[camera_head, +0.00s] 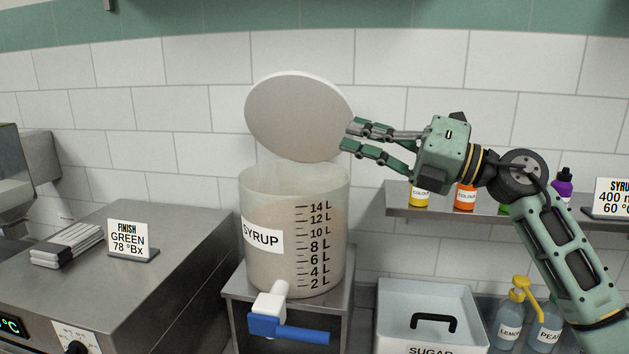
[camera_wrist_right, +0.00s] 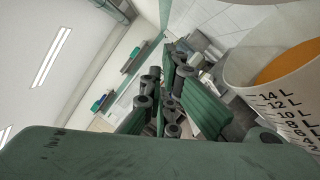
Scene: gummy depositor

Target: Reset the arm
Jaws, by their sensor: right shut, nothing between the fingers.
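My right gripper (camera_head: 352,136) comes in from the right, above and to the right of the syrup tank (camera_head: 318,235). Its green and black fingers are shut with nothing between them. Their tips are at the right edge of the round pale lid (camera_head: 295,115); I cannot tell whether they touch it. The lid stands tilted up above the tank's open mouth. In the right wrist view my gripper (camera_wrist_right: 165,100) fills the middle, and the tank (camera_wrist_right: 290,95) shows at the right with orange-brown syrup inside. My left gripper is not in view.
A white tap with a blue handle (camera_head: 288,328) sticks out below the tank. A steel shelf (camera_head: 400,208) with several small bottles is behind my right arm. A sugar bin (camera_head: 430,318) and pump bottles (camera_head: 510,318) stand below it. A steel machine (camera_head: 150,250) is left.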

